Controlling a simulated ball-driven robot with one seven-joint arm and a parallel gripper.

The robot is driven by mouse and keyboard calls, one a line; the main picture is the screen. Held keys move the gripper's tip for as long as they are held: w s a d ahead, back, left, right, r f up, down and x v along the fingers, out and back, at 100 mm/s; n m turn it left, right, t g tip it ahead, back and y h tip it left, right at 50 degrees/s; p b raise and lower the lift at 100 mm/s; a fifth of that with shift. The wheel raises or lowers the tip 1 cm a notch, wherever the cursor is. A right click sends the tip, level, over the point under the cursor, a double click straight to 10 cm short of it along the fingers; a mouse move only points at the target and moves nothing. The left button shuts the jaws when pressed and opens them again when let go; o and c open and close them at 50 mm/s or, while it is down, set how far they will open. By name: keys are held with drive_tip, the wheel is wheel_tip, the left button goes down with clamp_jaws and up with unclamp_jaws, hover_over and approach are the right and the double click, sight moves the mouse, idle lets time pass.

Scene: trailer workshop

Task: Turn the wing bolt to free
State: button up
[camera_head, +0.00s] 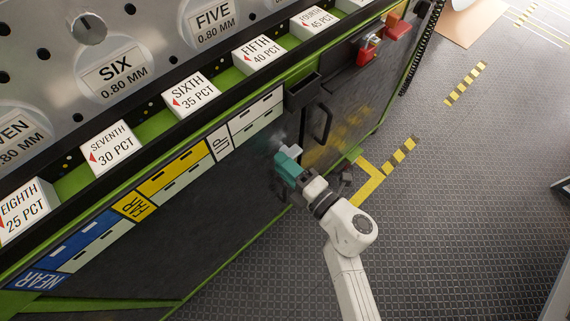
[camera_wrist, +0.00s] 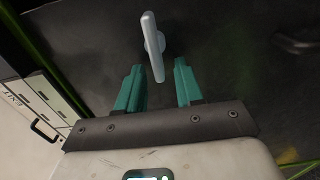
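The wing bolt (camera_wrist: 152,45) is a pale grey, elongated wing on a dark panel (camera_wrist: 90,35). In the wrist view it stands almost upright in the picture, tilted slightly. My gripper (camera_wrist: 159,68) has two teal fingers spread apart. The bolt's lower end shows in the gap between the fingertips, with no clear contact on either side. In the head view, my gripper (camera_head: 284,160) is at the dark cabinet front, and the pale bolt (camera_head: 292,151) shows just beside the teal fingers. The fingers partly hide it there.
A black handle (camera_head: 322,124) stands out from the panel close to the right of my gripper. A small dark bin (camera_head: 302,91) sits above it. Labelled white blocks (camera_head: 192,95) line the ledge. The patterned floor (camera_head: 450,200) to the right is mostly clear.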

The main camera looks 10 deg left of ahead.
drive_tip(key=shift+d, duration=0.1)
drive_tip(key=p+v, duration=0.1)
drive_tip(key=v, duration=0.9)
drive_tip(key=shift+s+d, duration=0.25)
drive_tip(key=shift+s, duration=0.05)
